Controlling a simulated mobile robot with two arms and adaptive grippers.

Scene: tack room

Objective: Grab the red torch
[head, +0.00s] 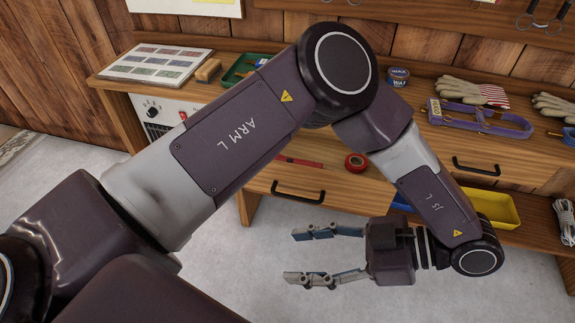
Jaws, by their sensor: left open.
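No thing in the head view is clearly a red torch. A thin red object (300,161) lies on the wooden bench top, partly hidden by my left arm, and I cannot tell what it is. A small red ring-shaped roll (356,162) lies to its right, close to the bench's front edge. My left gripper (294,257) is open and empty, its fingers pointing left. It appears in front of the bench and below the red things in the picture. My right gripper is out of view.
The wooden bench (450,150) has drawers with black handles. On it are a green tray (240,69), a purple strap (480,120), gloves (460,89), a dark tin (397,76) and a sample board (156,63). A yellow bin (497,210) sits below. Floor at lower middle is clear.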

